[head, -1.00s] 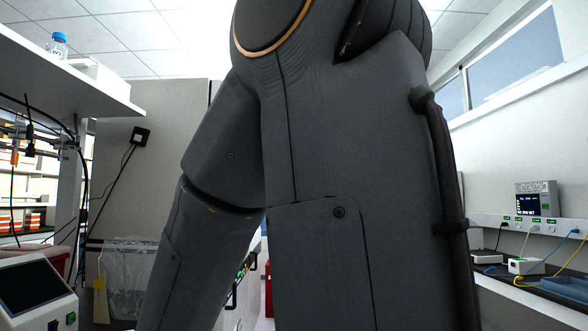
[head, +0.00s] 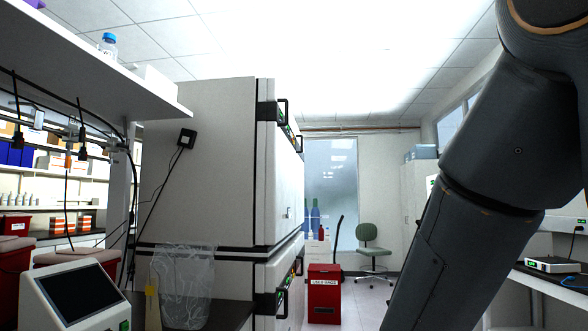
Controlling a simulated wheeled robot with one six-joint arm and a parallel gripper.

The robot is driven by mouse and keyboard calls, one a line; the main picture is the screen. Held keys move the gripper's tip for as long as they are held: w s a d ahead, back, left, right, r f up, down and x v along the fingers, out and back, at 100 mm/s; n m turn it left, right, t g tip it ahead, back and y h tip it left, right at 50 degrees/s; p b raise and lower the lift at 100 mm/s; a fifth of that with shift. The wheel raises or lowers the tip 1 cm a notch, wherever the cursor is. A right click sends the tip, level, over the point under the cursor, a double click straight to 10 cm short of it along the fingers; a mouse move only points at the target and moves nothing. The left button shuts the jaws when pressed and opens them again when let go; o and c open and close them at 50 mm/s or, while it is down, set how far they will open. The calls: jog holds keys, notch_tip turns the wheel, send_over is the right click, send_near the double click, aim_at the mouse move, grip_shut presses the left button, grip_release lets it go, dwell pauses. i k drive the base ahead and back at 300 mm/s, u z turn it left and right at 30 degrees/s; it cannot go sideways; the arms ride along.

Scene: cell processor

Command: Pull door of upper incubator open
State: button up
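The upper incubator (head: 205,165) is a tall pale cabinet left of centre in the head view, seen mostly from its side. Its door (head: 283,185) faces right and shows edge-on at a steep angle. It looks shut. A black handle (head: 284,112) stands out near the top front edge, beside a dark strip with green lights. A second unit (head: 262,272) sits below it, with its own dark handle. My arm fills the right of the view, apart from the incubator. My gripper is outside the picture.
A red bin (head: 324,293) stands on the floor past the incubators, with a green chair (head: 367,250) behind it. A bench with a clear bag (head: 183,285) and a white screen device (head: 72,298) is at the left. A shelf overhangs the upper left. The aisle floor is partly clear.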

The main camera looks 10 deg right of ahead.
aim_at(274, 184)
jog(key=z, duration=0.5)
jog(key=i, duration=2.4)
jog(key=u, duration=0.65)
